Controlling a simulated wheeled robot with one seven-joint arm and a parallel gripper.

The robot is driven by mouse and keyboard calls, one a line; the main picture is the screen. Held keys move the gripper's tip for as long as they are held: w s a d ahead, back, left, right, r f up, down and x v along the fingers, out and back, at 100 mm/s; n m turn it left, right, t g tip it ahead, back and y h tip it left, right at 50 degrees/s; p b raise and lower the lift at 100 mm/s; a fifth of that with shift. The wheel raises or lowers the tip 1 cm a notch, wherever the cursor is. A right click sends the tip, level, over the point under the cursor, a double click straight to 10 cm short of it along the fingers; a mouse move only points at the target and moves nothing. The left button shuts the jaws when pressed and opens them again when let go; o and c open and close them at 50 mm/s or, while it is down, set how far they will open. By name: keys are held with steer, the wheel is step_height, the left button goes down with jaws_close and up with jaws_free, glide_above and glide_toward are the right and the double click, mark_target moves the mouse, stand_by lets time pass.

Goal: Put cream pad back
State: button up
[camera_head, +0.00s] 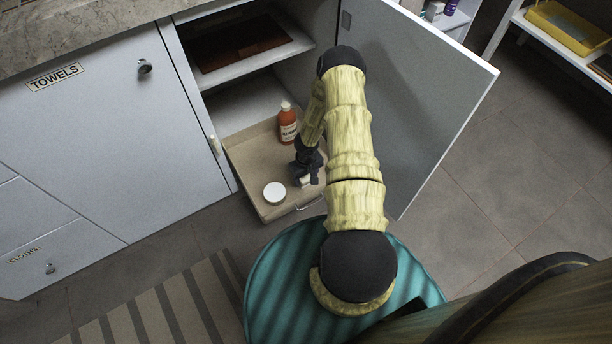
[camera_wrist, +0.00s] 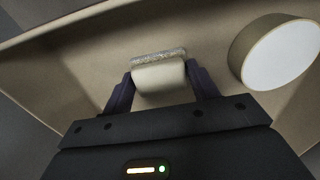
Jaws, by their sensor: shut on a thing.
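The cream pad (camera_wrist: 160,78) is a small pale block with a rough grey strip along its top edge in the wrist view. My gripper (camera_wrist: 160,88) is shut on it, with one dark finger at each side. In the head view my gripper (camera_head: 307,178) is low inside a beige pull-out tray (camera_head: 243,172), and the pad shows as a pale bit (camera_head: 303,181) by the fingertips. I cannot tell whether the pad touches the tray floor.
A white-topped round tub (camera_head: 274,192) and an orange bottle (camera_head: 288,123) stand in the tray. The open cabinet door (camera_head: 425,100) is to the right of my arm. A shelf above holds a brown flat item (camera_head: 240,45).

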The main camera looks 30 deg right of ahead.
mark_target(306, 177)
steer(key=o, duration=1.1)
step_height(306, 177, up, 12)
steer(key=p, duration=0.5)
steer(key=shift+s+r, duration=0.1)
